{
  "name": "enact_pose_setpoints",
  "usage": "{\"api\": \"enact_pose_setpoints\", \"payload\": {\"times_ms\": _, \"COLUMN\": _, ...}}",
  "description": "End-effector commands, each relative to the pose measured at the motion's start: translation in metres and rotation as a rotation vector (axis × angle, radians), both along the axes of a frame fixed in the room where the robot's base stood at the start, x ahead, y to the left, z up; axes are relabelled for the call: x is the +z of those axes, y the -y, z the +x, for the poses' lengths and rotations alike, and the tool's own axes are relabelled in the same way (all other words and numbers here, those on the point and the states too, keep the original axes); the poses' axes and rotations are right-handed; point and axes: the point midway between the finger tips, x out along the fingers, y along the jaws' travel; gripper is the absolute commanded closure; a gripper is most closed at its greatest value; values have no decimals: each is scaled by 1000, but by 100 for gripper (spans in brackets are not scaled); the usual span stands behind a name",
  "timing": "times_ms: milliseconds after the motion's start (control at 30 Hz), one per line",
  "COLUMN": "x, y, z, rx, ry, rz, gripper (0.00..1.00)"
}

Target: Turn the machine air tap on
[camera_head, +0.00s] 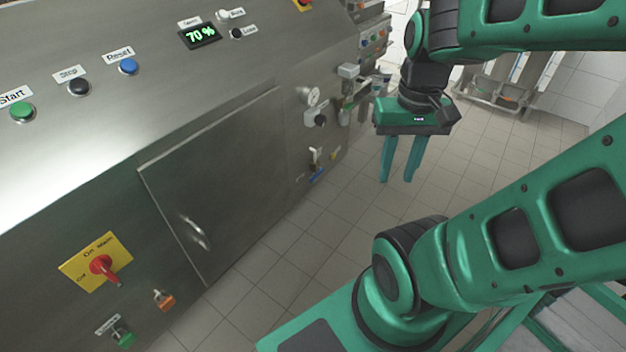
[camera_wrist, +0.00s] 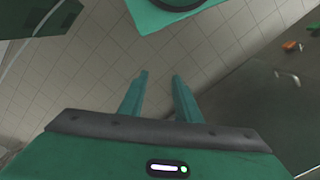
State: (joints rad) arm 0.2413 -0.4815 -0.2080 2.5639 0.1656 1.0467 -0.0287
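The steel machine (camera_head: 130,190) fills the left of the head view. A small tap with a pale lever (camera_head: 315,155) and a blue part (camera_head: 317,175) sits low on its front, right of the door. An orange tap (camera_head: 163,299) and a green tap (camera_head: 122,338) sit at the lower left. Their labels are too small to read, so I cannot tell which is the air tap. My gripper (camera_head: 396,178) is open and empty, pointing down right of the machine, apart from it. Its two fingers also show apart in the wrist view (camera_wrist: 160,77).
A closed door (camera_head: 215,185) with a curved handle (camera_head: 195,233) is on the machine front. A red main switch (camera_head: 102,266) is left of it; a gauge (camera_head: 312,95) and fittings are right. Tiled floor (camera_head: 330,240) is clear between machine and arm.

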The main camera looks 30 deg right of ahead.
Motion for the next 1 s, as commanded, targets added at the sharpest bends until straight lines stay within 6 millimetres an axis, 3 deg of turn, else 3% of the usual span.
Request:
{"api": "enact_pose_setpoints", "payload": {"times_ms": 67, "x": -8, "y": 11, "z": 11, "rx": 16, "ry": -18, "rz": 8, "gripper": 70}}
{"api": "enact_pose_setpoints", "payload": {"times_ms": 367, "x": -59, "y": 24, "z": 65, "rx": 125, "ry": -57, "rz": 103, "gripper": 70}}
{"api": "enact_pose_setpoints", "payload": {"times_ms": 700, "x": -141, "y": 34, "z": 115, "rx": 201, "ry": -16, "rz": 306, "gripper": 70}}
{"api": "enact_pose_setpoints", "payload": {"times_ms": 1000, "x": -215, "y": 31, "z": 148, "rx": 205, "ry": 114, "rz": 524, "gripper": 70}}
